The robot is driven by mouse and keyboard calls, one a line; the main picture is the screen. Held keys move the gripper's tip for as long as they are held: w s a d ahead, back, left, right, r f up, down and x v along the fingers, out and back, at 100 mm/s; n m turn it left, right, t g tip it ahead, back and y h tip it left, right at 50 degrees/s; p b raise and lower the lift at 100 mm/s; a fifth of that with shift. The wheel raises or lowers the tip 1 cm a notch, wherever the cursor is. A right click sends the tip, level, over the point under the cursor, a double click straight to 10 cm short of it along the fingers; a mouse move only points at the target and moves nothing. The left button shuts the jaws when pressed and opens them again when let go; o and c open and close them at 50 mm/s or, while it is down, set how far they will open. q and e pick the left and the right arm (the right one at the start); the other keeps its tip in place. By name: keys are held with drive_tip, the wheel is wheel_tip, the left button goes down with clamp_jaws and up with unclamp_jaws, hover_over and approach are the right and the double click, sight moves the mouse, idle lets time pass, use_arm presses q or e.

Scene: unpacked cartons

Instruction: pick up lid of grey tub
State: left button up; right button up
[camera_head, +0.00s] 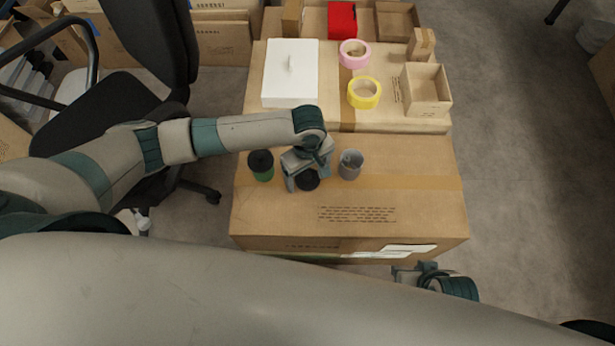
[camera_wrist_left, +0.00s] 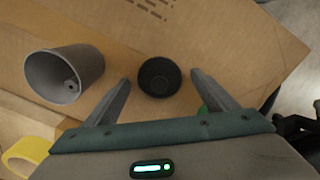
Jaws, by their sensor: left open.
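The grey tub (camera_head: 350,166) stands open on the near carton, to the right of my left gripper; it also shows at the left of the left wrist view (camera_wrist_left: 85,75). A round black lid (camera_head: 308,182) lies on the carton beside the tub. In the left wrist view the lid (camera_wrist_left: 159,77) sits between the fingertips, with a gap on both sides. My left gripper (camera_head: 306,178) is open above the lid, and its fingers partly hide it in the head view. Part of my right arm's end (camera_head: 435,279) shows at the bottom right; its fingers are not clear.
A green tub with a black top (camera_head: 261,166) stands just left of my left gripper. Behind are a white box (camera_head: 291,73), yellow tape (camera_head: 364,92), pink tape (camera_head: 354,53) and an open small carton (camera_head: 427,90). The near carton's front (camera_head: 280,215) is clear.

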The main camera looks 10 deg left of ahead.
sight(308, 175)
drive_tip(key=shift+d, duration=0.2)
use_arm(q)
drive_tip(key=c, duration=1.1)
drive_tip(key=shift+r, duration=0.1)
